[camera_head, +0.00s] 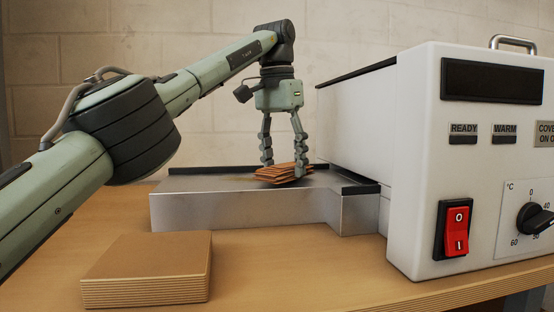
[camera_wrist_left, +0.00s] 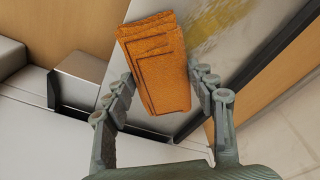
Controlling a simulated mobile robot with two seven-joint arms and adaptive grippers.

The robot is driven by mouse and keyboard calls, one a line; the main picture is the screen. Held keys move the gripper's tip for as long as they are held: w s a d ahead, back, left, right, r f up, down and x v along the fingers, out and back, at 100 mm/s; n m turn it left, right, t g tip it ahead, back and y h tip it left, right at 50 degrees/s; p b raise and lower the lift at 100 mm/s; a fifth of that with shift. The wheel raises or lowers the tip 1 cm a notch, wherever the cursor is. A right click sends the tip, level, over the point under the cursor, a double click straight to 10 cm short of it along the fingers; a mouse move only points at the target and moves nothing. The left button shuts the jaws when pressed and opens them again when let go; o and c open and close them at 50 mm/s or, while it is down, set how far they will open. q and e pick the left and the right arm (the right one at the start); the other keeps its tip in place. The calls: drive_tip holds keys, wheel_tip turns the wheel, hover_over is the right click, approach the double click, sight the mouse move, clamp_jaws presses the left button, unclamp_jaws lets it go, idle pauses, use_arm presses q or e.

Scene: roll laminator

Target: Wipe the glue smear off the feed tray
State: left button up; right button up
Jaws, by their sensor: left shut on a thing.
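The feed tray (camera_head: 240,207) is a low grey metal platform left of the laminator. My left gripper (camera_head: 283,168) points down over it, shut on an orange-brown folded cloth (camera_head: 285,174). The cloth is at the tray's top surface; I cannot tell whether it touches. In the left wrist view the cloth (camera_wrist_left: 157,65) sits between the two fingers of the gripper (camera_wrist_left: 160,88). A yellowish glue smear (camera_wrist_left: 222,22) shows on the tray surface beside the cloth, at the top of that view. My right gripper is out of view.
The white laminator (camera_head: 420,150) stands at the right, with a red switch (camera_head: 456,229) and a dial (camera_head: 535,218). A brown stack of boards or sheets (camera_head: 150,268) lies at the front left of the wooden table (camera_head: 270,275). Table space right of the stack is clear.

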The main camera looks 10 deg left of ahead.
sight(210, 179)
use_arm(q)
drive_tip(key=shift+a+f+b, duration=0.2)
drive_tip(key=shift+a+b, duration=0.15)
drive_tip(key=shift+a, duration=0.25)
drive_tip(key=shift+a+f+b, duration=0.15)
drive_tip(key=shift+a+b, duration=0.2)
drive_tip(key=shift+a, duration=0.2)
drive_tip(key=shift+s+a+f+b, duration=0.1)
drive_tip(key=shift+a+b, duration=0.35)
drive_tip(key=shift+a, duration=0.8)
drive_tip(key=shift+s+a+b, duration=0.1)
drive_tip(key=shift+a+b, duration=0.35)
drive_tip(key=shift+a, duration=0.8)
drive_tip(key=shift+s+a, duration=0.1)
drive_tip(key=shift+a, duration=3.9)
wheel_tip(210, 179, up, 6)
drive_tip(key=p, duration=0.5)
drive_tip(key=shift+p, duration=0.35)
wheel_tip(210, 179, up, 3)
drive_tip(key=p, duration=0.3)
